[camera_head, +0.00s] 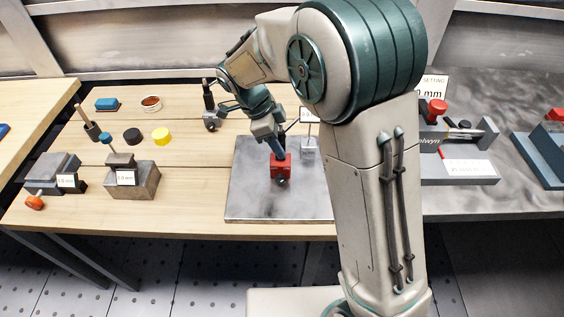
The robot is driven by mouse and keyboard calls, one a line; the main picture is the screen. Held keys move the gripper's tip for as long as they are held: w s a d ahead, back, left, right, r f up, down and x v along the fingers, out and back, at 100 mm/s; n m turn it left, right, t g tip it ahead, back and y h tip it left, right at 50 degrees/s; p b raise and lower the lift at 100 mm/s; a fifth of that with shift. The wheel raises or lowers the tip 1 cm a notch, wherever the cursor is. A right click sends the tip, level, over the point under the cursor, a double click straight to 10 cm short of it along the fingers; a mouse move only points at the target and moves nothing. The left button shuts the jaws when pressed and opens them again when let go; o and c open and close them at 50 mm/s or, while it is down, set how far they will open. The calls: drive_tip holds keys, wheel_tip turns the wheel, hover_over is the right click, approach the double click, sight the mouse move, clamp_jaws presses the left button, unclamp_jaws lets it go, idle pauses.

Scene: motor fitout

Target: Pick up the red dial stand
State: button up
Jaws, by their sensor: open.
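The red dial stand (289,168) has a small block-shaped red base. It sits on a grey metal plate (250,205) on the wooden table. My gripper (278,153) reaches down from the upper left, with its fingers right at the top of the red stand. The gripper is open; the fingers partly hide the stand's upper part. I cannot tell whether they touch it. A small dark round part shows at the front foot of the red stand.
A light grey stand (309,149) is close behind and right of the red one. The plate's front left is clear. My arm hides its right side.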

drive_tip(key=shift+f, duration=0.1)
clamp_jaws()
idle(1.3)
